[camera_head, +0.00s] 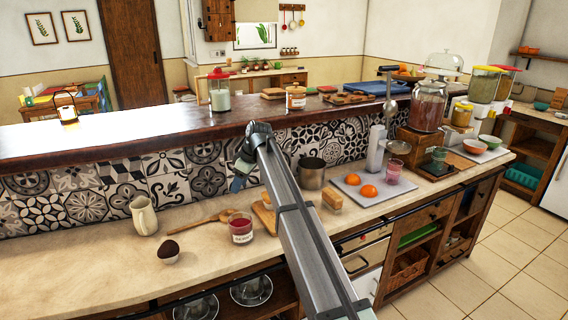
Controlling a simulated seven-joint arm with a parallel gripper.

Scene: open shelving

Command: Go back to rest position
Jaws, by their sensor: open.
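My arm reaches from the bottom of the view over the stone counter (110,262) toward the tiled wall behind it. My gripper (240,178) is at the far end of the arm, small in the view and pointing down in front of the tiles. It is open, and I see nothing held in it. It is above the counter, behind the jar with red contents (241,228) and the wooden spoon (205,220).
A cream pitcher (144,216) and a small cup with a dark top (168,251) stand left. A metal pot (311,173), a tray (349,187) with oranges and a juicer (376,150) stand right of my arm. The raised wooden ledge (110,142) runs behind.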

